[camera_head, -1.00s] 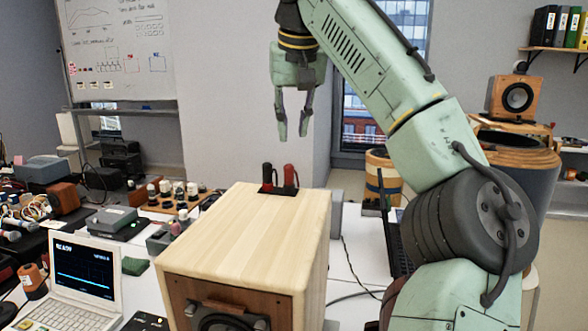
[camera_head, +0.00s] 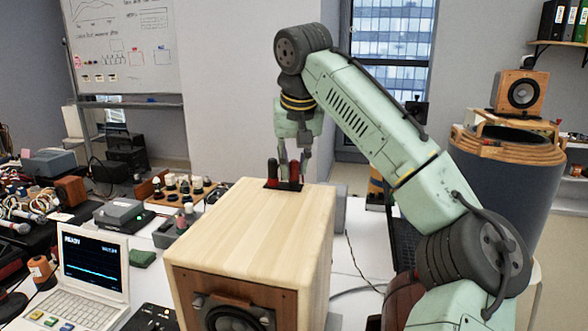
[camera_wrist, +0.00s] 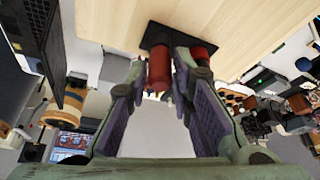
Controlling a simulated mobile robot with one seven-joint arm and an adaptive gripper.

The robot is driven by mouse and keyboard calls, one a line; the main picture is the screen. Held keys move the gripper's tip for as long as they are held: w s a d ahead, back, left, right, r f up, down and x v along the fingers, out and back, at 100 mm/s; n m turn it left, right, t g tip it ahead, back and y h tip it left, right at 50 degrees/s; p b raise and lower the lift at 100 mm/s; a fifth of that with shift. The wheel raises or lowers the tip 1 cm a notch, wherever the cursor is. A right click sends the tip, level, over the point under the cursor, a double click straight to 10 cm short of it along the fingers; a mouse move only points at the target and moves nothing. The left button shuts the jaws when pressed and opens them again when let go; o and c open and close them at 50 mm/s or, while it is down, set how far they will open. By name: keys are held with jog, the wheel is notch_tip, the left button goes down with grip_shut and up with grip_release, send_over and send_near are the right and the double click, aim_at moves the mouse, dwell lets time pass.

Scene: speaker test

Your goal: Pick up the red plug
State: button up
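Two upright plugs stand on a small black plate (camera_wrist: 155,32) at the back of the wooden speaker box's top. In the head view, my gripper (camera_head: 294,158) points down at the right-hand plug (camera_head: 295,172), with the other plug (camera_head: 272,170) just to its left. In the wrist view, a red plug (camera_wrist: 160,68) lies between my two fingertips, close to both; I cannot tell whether they touch it. The fingers look apart, not closed. A second reddish plug (camera_wrist: 204,51) shows beyond the right finger, partly hidden by it.
The wooden speaker box (camera_head: 250,220) stands on a white table. A small laptop (camera_head: 92,270) is at left. A rack of knobs (camera_head: 178,190) and a grey device (camera_head: 120,214) stand behind it. A dark laptop (camera_head: 405,240) is at right. The box top is otherwise clear.

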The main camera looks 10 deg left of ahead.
jog(key=shift+c, duration=0.5)
grip_shut()
jog(key=shift+r, duration=0.1)
jog(key=shift+r, duration=0.5)
jog(key=shift+s+a+r+b, duration=0.1)
jog(key=shift+s+r+b, duration=0.15)
jog(key=shift+r+b, duration=0.25)
jog(key=shift+s+a+r+b, duration=0.1)
jog(key=shift+s+r+b, duration=0.15)
jog(key=shift+r, duration=0.4)
jog(key=s+a+r+b, duration=0.1)
jog(key=s+a+b, duration=0.2)
jog(key=s, duration=1.1)
jog(key=shift+s+a+r, duration=0.15)
jog(key=shift+a+r, duration=0.15)
jog(key=shift+a, duration=0.25)
jog(key=shift+r, duration=0.1)
